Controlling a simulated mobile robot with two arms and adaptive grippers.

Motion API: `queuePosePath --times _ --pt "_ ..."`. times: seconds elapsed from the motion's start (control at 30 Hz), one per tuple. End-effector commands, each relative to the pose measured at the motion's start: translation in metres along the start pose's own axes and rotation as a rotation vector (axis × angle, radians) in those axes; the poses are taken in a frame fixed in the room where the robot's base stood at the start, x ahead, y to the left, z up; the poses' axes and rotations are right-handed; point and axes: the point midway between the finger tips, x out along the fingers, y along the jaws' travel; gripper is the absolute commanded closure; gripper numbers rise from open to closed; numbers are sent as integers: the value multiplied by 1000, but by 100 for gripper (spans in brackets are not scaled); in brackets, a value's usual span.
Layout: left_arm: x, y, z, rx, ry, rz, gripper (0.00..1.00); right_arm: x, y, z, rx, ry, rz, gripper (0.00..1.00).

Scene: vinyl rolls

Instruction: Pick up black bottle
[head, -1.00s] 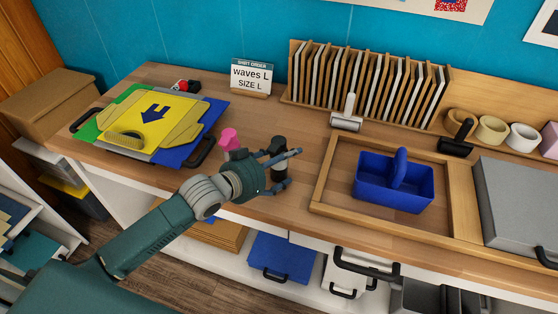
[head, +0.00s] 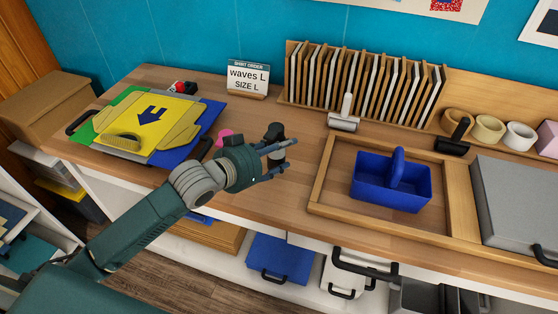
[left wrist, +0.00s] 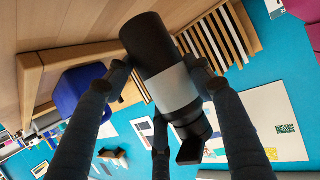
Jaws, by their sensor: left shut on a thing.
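The black bottle (left wrist: 150,48) has a grey band around its middle and shows large in the left wrist view, between the dark fingers of my left gripper (left wrist: 165,85). In the head view the left gripper (head: 278,152) is shut on the bottle (head: 274,131), whose dark top shows above the fingers. Most of the bottle is hidden behind the gripper there. Whether its base touches the workbench I cannot tell. My right gripper is not in view.
A pink object (head: 225,136) stands just left of the bottle. A blue caddy (head: 392,190) sits in a wooden tray (head: 318,190) to the right. A sign (head: 248,78), roller (head: 345,120) and slotted rack (head: 290,98) stand behind. Yellow and coloured sheets (head: 150,115) lie left.

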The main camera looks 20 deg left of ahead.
Motion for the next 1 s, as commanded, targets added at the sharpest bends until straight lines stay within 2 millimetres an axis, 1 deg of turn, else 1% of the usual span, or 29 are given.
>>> queuePosePath --times 0.03,0.1,0.3,0.4,0.5,0.6,0.7,1.0 --pt "-6 0 -17 6 11 -1 81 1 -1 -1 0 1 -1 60" --pt "-14 -1 -37 6 13 -1 81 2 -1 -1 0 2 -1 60" --pt "-37 -1 -91 7 12 -2 81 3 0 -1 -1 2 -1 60" --pt "-45 0 -111 4 10 -1 81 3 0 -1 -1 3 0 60" --pt "-52 0 -126 4 8 -1 81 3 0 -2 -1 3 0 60" --pt "-56 0 -136 2 6 -1 81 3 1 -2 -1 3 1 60" --pt "-59 0 -142 1 5 0 81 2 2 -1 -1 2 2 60" --pt "-60 0 -144 0 3 0 81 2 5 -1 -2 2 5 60"
